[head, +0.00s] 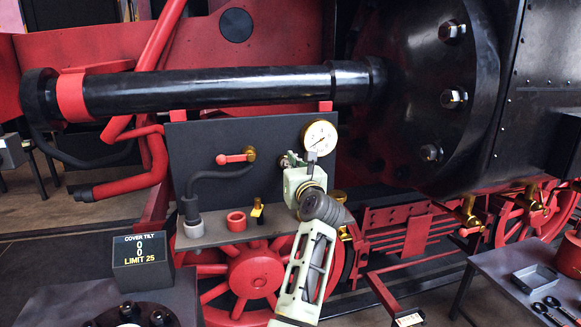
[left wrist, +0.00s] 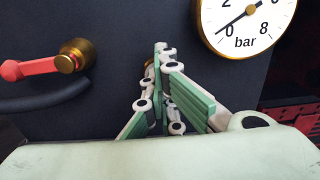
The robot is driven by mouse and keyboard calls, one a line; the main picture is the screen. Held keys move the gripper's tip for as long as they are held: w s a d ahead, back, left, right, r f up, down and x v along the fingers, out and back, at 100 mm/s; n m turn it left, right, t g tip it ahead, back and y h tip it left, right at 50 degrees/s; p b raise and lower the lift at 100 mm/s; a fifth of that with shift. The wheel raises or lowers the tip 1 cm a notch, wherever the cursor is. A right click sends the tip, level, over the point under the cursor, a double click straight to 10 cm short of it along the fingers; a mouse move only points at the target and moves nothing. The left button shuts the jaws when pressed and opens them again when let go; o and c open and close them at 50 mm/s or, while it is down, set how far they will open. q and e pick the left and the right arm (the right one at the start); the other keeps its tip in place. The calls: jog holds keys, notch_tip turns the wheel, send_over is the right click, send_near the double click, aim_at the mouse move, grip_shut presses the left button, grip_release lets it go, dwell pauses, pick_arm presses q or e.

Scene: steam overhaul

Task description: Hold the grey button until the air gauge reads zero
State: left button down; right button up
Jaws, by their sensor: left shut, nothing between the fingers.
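The air gauge (head: 320,138) is a round white dial with a brass rim at the top right of the dark panel. It also shows in the left wrist view (left wrist: 247,20), marked "bar", with its needle pointing down-left, close to the 0. My left gripper (head: 289,160) is shut and empty, its fingertips (left wrist: 162,50) at the panel just left of and below the gauge. I cannot make out the grey button; the fingers cover that spot. A small brownish edge (left wrist: 148,66) shows behind them. Whether the tips touch or press anything cannot be told. My right gripper is out of view.
A red lever on a brass valve (head: 237,157) sits left of my gripper. The panel's ledge holds a red ring (head: 236,221) and a grey fitting (head: 193,228). A "COVER TILT" display (head: 140,262) stands at the lower left; a tool table (head: 490,275) at right.

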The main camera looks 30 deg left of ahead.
pick_arm(q)
jog(key=shift+a+r, duration=0.1)
jog(key=shift+r, duration=0.3)
dwell(0.6)
